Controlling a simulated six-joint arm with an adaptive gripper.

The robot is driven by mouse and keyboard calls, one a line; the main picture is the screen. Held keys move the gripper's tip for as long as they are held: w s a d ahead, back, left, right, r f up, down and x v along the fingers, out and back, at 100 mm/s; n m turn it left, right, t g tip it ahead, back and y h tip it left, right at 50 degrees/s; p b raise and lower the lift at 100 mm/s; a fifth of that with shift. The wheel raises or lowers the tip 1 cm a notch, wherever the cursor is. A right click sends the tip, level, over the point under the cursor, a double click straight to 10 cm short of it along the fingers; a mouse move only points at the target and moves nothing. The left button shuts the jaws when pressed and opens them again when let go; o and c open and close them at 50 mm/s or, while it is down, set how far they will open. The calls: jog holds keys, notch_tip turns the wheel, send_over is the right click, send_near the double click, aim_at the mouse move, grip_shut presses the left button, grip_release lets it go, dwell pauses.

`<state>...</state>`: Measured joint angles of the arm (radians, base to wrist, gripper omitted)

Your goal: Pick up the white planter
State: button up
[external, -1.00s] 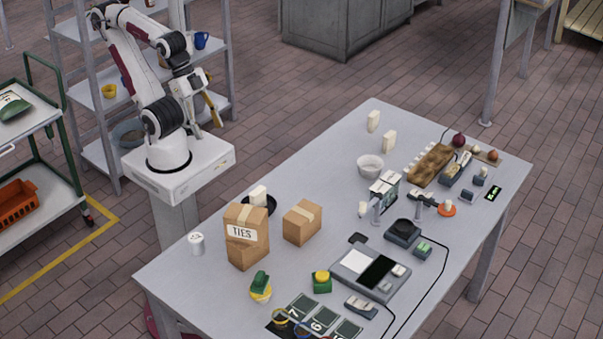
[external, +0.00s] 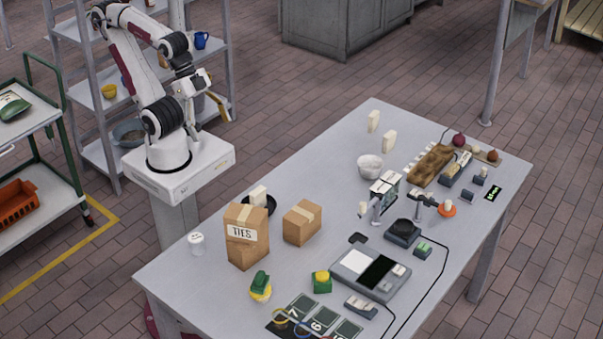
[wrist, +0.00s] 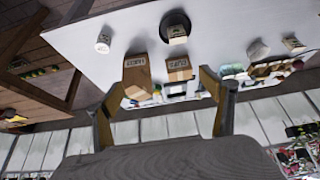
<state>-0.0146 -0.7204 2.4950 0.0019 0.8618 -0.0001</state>
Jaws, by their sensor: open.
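A round white bowl-like pot (external: 370,167), which may be the white planter, stands on the table right of centre. It shows at the right in the wrist view (wrist: 258,49). A small white cylindrical container (external: 197,244) stands near the table's left edge, and it also shows at upper left in the wrist view (wrist: 103,44). I cannot tell for certain which one is the planter. My gripper (external: 216,103) is raised beside my arm's base, well away from both. Its yellow fingers are spread apart and empty in the wrist view (wrist: 160,100).
Devices and cables (external: 370,272) fill the table's right side. A shelf (external: 110,100) stands behind my arm.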

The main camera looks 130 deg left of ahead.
jog(key=w+a+f+n+t+y, duration=0.2)
jog(key=w+a+f, duration=0.2)
jog(key=w+a, duration=0.65)
jog(key=w+a+f+n+t+y, duration=0.1)
jog(key=w+a+f+n, duration=0.15)
jog(key=w+a, duration=0.8)
jog(key=n+t+y, duration=0.2)
jog(key=n+y, duration=0.1)
jog(key=y, duration=0.2)
send_near(370, 166)
jog(key=w, duration=0.1)
jog(key=w+d+r, duration=0.1)
jog(key=w+r, duration=0.1)
jog(key=shift+w+d+r, duration=0.1)
jog(key=shift+w+d, duration=0.2)
jog(key=shift+d, duration=0.05)
jog(key=shift+x, duration=1.25)
jog(key=shift+w+a, duration=0.1)
jog(key=shift+x, duration=2.45)
